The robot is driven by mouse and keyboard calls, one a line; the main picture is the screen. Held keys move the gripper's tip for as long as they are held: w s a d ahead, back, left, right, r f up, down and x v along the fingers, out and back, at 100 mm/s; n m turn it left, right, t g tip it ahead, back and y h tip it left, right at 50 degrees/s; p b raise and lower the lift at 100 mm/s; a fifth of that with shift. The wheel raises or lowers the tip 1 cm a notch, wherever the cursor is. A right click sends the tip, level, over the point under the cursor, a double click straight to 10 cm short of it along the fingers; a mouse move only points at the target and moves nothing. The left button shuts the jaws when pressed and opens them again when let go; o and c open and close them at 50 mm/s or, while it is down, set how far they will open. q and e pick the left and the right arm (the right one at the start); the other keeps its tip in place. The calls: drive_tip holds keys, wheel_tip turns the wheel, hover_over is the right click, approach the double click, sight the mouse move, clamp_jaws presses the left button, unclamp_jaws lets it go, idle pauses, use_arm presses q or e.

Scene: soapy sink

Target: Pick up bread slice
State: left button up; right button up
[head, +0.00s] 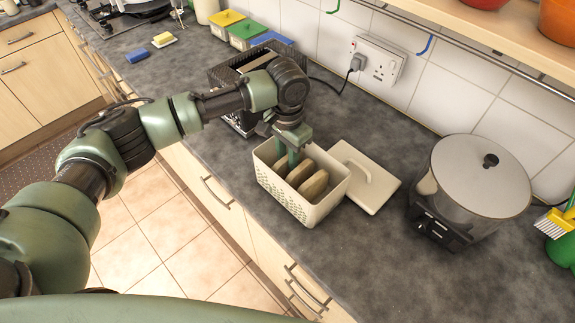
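Several brown bread slices (313,184) stand on edge in a cream perforated bin (284,191) on the dark counter. My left gripper (291,157) points down into the bin's left end, its green fingers at or beside the leftmost slice. The fingertips are partly hidden inside the bin, and I cannot tell whether they touch a slice or how far apart they are. My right gripper is not in the head view.
A cream lid (384,190) with a handle lies right of the bin. A steamer pot (478,180) stands farther right. A dark rack or toaster (243,68) is behind my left forearm. A wall socket (377,62) has a plugged cable. Counter in front of the pot is clear.

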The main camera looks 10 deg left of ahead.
use_arm(q)
clamp_jaws()
idle(1.4)
